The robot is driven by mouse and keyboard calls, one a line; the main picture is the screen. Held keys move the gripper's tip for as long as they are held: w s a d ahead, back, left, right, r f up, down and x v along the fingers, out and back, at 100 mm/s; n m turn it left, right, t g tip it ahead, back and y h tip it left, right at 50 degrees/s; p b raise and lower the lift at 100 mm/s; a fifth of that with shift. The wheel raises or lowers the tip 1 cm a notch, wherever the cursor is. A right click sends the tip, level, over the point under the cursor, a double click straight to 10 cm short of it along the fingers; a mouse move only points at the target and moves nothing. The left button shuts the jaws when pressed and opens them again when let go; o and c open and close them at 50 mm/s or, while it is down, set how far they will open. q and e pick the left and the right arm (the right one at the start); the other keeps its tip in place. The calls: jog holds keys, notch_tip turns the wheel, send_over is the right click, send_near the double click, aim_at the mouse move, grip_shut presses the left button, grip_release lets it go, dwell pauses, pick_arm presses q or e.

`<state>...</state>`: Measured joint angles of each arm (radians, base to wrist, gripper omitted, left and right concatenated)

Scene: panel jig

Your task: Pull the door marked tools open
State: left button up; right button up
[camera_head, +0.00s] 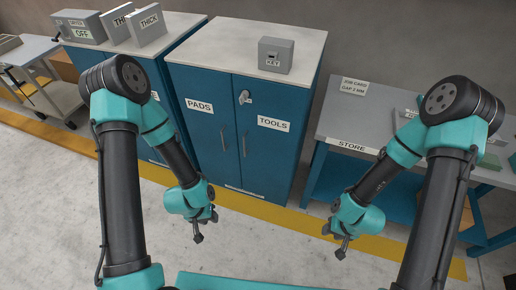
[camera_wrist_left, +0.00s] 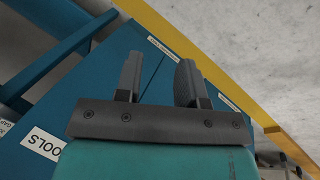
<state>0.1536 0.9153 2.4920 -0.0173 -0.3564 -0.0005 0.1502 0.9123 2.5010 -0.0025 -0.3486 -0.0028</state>
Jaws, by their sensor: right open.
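The blue cabinet has two doors. The tools door (camera_head: 270,160) is on the right, shut, with a white TOOLS label (camera_head: 273,124) and an upright bar handle (camera_head: 244,146) near its left edge. A key-like metal piece (camera_head: 244,97) sits at a lock high on this door. In the left wrist view the TOOLS label (camera_wrist_left: 43,143) shows at the lower left. My left gripper (camera_head: 204,226) is low in front of the cabinet, apart from the handle. Its fingers (camera_wrist_left: 158,82) stand apart and empty. My right gripper (camera_head: 343,243) is open and empty, right of the cabinet front.
The pads door (camera_head: 205,135) beside it is shut. A grey KEY box (camera_head: 276,55) stands on the cabinet top (camera_head: 230,42). A grey STORE table (camera_head: 345,120) is close on the right. Another cabinet and a trolley (camera_head: 60,95) are at the left. The floor in front is clear.

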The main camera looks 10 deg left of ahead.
pick_arm(q)
jog(key=w+a+f+m+t+h, duration=0.1)
jog(key=w+f+m+t, duration=0.15)
jog(key=w, duration=0.85)
jog(key=w+a+f+m+t+h, duration=0.15)
jog(key=w+t, duration=0.25)
jog(key=w, duration=0.6)
jog(key=w+a+r+m+h, duration=0.2)
jog(key=w+a+m+h, duration=0.4)
jog(key=w+m+h, duration=0.4)
jog(key=shift+w+a+m, duration=0.25)
jog(key=shift+w+m, duration=0.35)
jog(key=shift+w, duration=0.5)
jog(key=shift+d+g, duration=0.1)
jog(key=shift+g, duration=0.15)
jog(key=x, duration=1.7)
jog(key=shift+d+r, duration=0.15)
jog(key=shift+r, duration=0.15)
grip_shut()
